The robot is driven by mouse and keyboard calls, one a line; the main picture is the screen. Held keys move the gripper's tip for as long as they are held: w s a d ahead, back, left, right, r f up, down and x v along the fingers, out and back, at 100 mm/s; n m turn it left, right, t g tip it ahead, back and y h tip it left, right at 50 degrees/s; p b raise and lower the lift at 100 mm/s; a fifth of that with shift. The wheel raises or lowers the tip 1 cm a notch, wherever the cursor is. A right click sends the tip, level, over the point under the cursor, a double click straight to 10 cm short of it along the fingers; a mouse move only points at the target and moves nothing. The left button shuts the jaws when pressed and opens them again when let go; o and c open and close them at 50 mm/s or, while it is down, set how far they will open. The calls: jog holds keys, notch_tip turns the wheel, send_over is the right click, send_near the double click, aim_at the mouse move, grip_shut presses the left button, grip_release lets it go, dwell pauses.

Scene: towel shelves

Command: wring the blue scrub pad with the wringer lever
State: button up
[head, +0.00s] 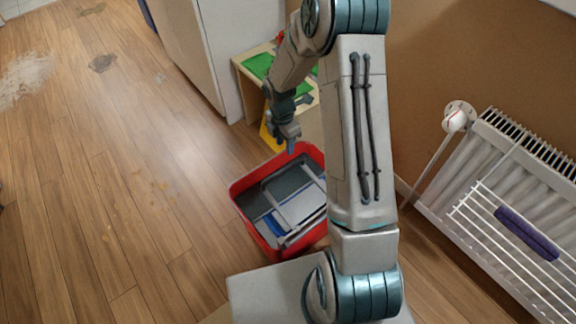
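A red bucket (251,222) stands on the floor left of my arm, with a grey wringer (290,178) set in its top. A pale lever-like frame (300,207) lies across the wringer. A small blue patch (271,226) shows inside near the bucket's left front; it may be the blue scrub pad, but I cannot tell. My gripper (291,146) points down above the bucket's far rim. Its fingers are small and seen edge-on, so their opening is unclear. My arm hides the bucket's right side.
A low wooden stand (247,84) with green tops is behind my gripper, with a yellow object (267,138) beside it. A white cabinet (205,50) is further back. A radiator (500,150) with a rack holding a purple roll (527,233) is right. Stained floor (110,190) is open at left.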

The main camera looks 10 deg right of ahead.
aim_at(287, 167)
jog(key=f+b, duration=0.1)
jog(key=f, duration=0.2)
jog(key=f+b, duration=0.1)
jog(key=f, duration=0.3)
jog(key=f+b, duration=0.1)
jog(key=f, duration=0.2)
jog(key=shift+s+d+f, duration=0.1)
jog(key=shift+s+f, duration=0.2)
grip_shut()
